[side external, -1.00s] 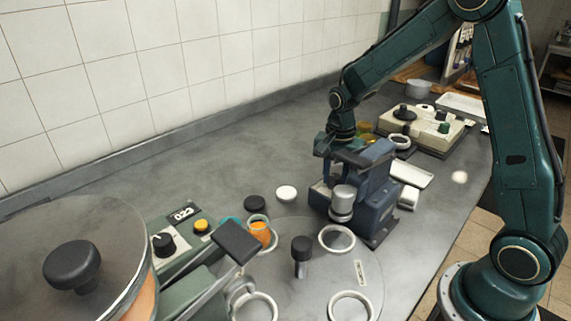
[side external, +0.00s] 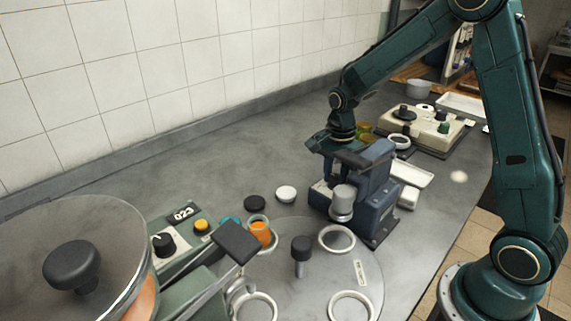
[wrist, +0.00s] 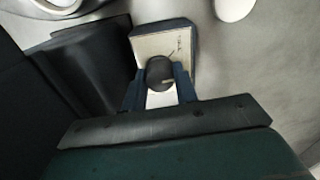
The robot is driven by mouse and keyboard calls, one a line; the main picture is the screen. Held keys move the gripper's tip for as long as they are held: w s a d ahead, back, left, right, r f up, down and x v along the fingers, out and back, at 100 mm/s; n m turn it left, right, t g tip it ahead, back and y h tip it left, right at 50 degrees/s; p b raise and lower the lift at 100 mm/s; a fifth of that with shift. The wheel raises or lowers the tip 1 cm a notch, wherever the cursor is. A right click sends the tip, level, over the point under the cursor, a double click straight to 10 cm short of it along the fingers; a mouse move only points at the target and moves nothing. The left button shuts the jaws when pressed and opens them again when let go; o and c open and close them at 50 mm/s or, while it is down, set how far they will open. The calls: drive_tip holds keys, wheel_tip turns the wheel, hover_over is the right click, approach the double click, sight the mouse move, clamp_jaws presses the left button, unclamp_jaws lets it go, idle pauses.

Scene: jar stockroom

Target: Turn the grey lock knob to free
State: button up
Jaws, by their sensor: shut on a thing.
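The lock knob (wrist: 158,68) is a dark grey round cap with a small pale mark, on the cream top of a small blue-edged box (wrist: 180,45). Thin dark markings show on that top beside the knob. My gripper (wrist: 161,79) has its two blue fingers on either side of the knob and is shut on it. In the side view my dark gripper body (side external: 340,153) is over the far side of the blue machine (side external: 373,190). The machine hides the knob and fingertips there; a pale corner of the box (side external: 319,193) shows.
The blue machine with its grey cylinder (side external: 343,196) stands close beside my gripper. In front is a round plate with rings (side external: 337,238) and a black-topped post (side external: 301,250). A black lid (side external: 255,203) and a white lid (side external: 286,194) lie left.

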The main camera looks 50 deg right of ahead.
drive_tip(key=shift+m, duration=4.2)
drive_tip(key=shift+r, duration=0.1)
